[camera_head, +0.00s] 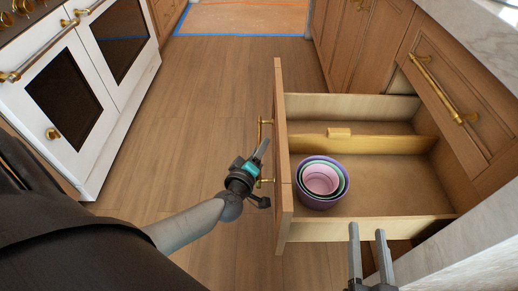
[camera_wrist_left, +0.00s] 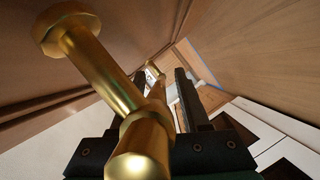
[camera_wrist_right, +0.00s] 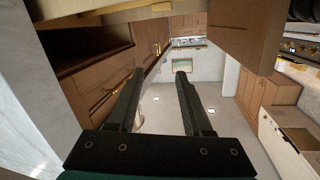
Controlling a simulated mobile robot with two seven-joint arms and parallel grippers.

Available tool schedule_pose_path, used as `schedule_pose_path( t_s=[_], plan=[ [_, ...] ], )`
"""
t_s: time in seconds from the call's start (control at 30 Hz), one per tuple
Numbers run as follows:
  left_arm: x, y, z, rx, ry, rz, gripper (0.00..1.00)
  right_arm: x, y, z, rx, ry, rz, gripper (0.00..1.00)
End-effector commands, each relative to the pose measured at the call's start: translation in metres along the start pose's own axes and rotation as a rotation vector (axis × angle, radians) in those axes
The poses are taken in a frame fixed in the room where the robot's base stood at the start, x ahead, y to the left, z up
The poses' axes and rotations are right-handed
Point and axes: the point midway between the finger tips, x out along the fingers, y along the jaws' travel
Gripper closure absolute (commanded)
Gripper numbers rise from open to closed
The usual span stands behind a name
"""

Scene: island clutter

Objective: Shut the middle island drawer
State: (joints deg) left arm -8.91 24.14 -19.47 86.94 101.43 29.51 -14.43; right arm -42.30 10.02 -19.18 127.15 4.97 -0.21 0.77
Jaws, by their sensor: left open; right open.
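The middle island drawer (camera_head: 277,150) stands pulled out, its wooden front facing left in the head view. A gold handle (camera_head: 260,132) is on the outer face, and its bar (camera_wrist_left: 105,75) looms close in the left wrist view. My left gripper (camera_head: 264,172) is open at the handle, outside the drawer front. The bar covers part of one finger, so I cannot tell whether it touches or lies between the fingers. My right gripper (camera_head: 368,232) is open and empty at the drawer's near side wall in the head view.
Nested bowls (camera_head: 321,180) sit inside the drawer, beside a wooden divider (camera_head: 370,144). The island cabinets (camera_head: 440,90) and pale countertop (camera_head: 490,30) are at right. A white oven (camera_head: 85,90) is at left. The wooden floor (camera_head: 190,100) between is clear.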

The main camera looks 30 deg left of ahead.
Motion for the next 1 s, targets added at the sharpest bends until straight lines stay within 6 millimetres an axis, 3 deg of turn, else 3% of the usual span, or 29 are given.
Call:
schedule_pose_path(
  t_s=[0.07,0.47,1.0],
  plan=[
    [0.0000,0.0000,-0.0001,0.000,0.000,0.000,0.55,-0.0001,-0.0001,0.0002,0.000,-0.001,0.000,0.50],
    [-0.0002,0.0000,-0.0001,0.000,0.000,0.000,1.00,-0.0001,-0.0002,0.0003,0.000,-0.002,0.000,0.50],
    [-0.0003,-0.0001,0.0001,0.000,0.000,0.000,1.00,-0.0001,0.0000,0.0002,0.000,-0.002,0.000,0.50]
  ],
)
